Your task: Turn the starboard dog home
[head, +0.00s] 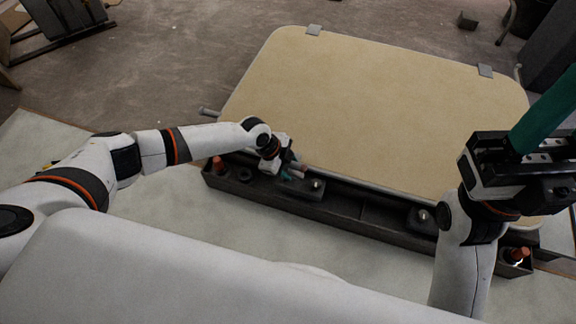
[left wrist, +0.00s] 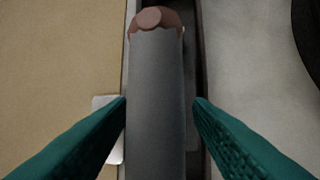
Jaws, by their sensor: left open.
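The hatch lid (head: 380,110) is a large beige panel with a pale rim, lying over a dark front ledge. Two dark dog mounts with bright pivots sit on that ledge, a left one (head: 314,187) and a right one (head: 424,217). I cannot tell from the pictures which is starboard. My left gripper (head: 290,174) is at the left mount. In the left wrist view a grey bar with a brown rounded end (left wrist: 156,90) lies between its open teal fingers, with narrow gaps at both sides. My right gripper (head: 535,125) is raised at the right, away from both mounts; its jaw opening is unclear.
Orange-topped pieces stand at the ledge's left end (head: 218,164) and right end (head: 517,254). A pale surface (head: 300,245) lies clear in front of the ledge.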

